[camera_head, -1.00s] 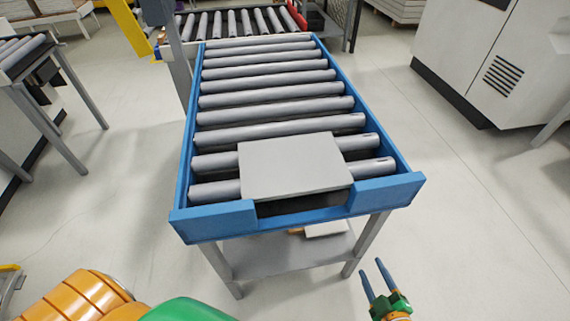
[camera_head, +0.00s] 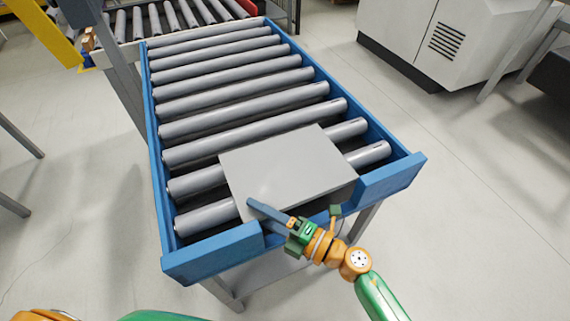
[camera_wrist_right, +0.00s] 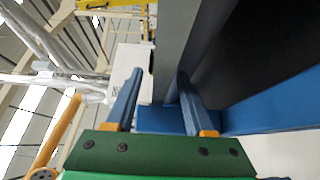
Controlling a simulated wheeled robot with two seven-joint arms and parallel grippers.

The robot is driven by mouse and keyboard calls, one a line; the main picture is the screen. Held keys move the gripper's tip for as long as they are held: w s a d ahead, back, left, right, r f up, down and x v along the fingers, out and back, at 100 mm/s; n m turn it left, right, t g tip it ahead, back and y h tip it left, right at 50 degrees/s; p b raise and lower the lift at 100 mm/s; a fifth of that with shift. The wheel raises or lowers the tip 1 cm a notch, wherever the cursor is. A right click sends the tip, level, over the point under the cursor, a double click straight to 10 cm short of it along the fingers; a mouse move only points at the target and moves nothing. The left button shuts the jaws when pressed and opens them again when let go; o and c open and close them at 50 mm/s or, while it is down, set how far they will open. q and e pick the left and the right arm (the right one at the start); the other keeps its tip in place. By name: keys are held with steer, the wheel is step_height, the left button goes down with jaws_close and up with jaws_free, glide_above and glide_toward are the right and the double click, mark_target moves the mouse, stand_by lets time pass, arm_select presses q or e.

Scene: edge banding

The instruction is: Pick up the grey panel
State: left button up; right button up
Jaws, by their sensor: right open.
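The grey panel (camera_head: 285,165) lies flat on the near rollers of the blue-framed conveyor, its front edge at the gap in the end rail. My right gripper (camera_head: 262,211) is at that front edge. One blue finger shows above the panel's top near its front left corner; the other is hidden below. In the right wrist view the two fingers (camera_wrist_right: 158,95) stand apart, with the panel's grey edge (camera_wrist_right: 171,50) running between them. The jaws are open around the edge; contact is not clear. My left gripper is out of view.
The blue frame (camera_head: 205,258) rises at both sides of the gap, close to my right gripper. Bare rollers (camera_head: 235,90) stretch behind the panel. A grey post (camera_head: 112,75) stands at the far left side. A white cabinet (camera_head: 400,30) stands back right, with open floor between.

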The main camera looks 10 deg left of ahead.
steer(key=shift+d, duration=0.15)
jaws_close()
stand_by(1.2)
